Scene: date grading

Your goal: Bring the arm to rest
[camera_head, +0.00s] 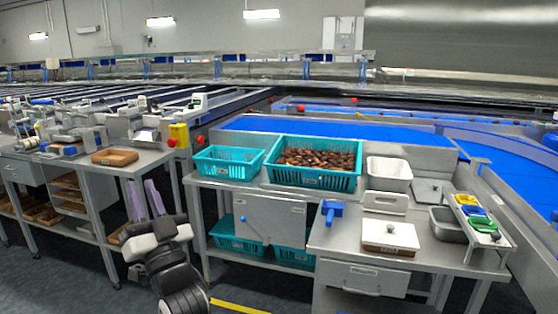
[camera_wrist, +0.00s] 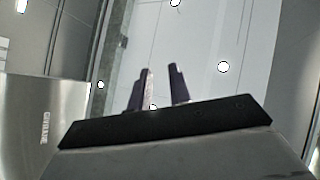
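My gripper (camera_head: 145,196) is in the left half of the head view, in front of the gap between the left bench and the middle table. Its two pale purple fingers point upward and stand apart, with nothing between them. In the wrist view my gripper (camera_wrist: 160,84) also shows two separate fingers with an empty gap, against a pale ceiling with round lights. My black and white arm is folded low in front of the tables, and it touches nothing that I can see.
The middle table holds an empty teal crate (camera_head: 205,165) and a teal crate of dates (camera_head: 333,182). To the right are a blue-handled tool (camera_head: 332,208), a white lidded box (camera_head: 390,246) and a grey tub (camera_head: 436,231). A left bench (camera_head: 150,159) stands near my arm.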

